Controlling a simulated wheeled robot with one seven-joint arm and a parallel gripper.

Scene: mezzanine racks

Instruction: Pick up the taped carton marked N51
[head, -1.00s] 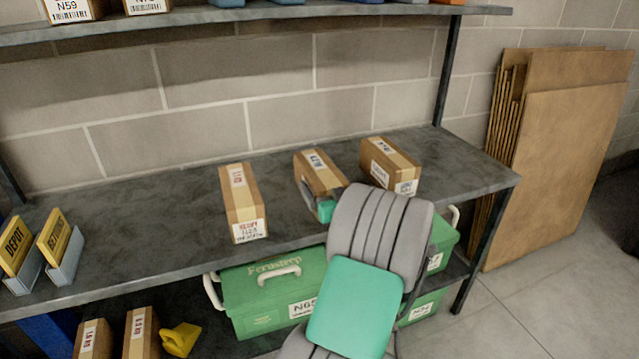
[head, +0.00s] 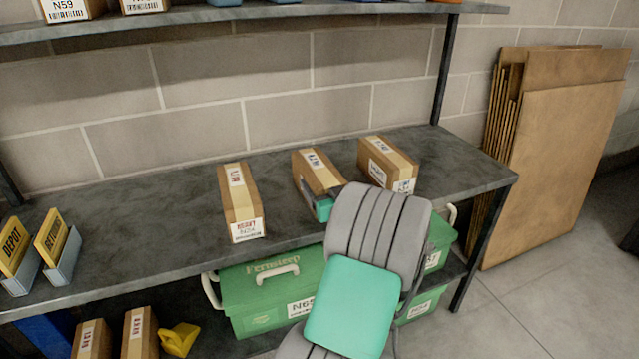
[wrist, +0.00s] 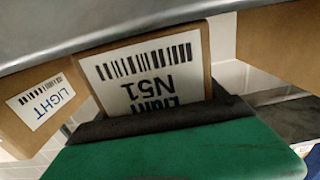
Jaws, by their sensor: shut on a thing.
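The taped carton marked N51 (head: 317,169) is the middle of three brown cartons on the grey shelf in the head view. Its white N51 label shows upside down in the wrist view (wrist: 150,72). My gripper (head: 322,208) is at the near end of this carton and shut on it. A green finger with a dark pad (wrist: 180,150) covers the lower edge of the label in the wrist view. My grey and green arm hides part of the shelf front. I cannot tell whether the carton is clear of the shelf.
A taped carton (head: 388,165) stands close on the right, and another (head: 241,203) on the left with a wider gap. An upper shelf (head: 250,14) runs overhead. Green bins (head: 262,290) sit below. Flat cardboard (head: 555,150) leans on the wall at right.

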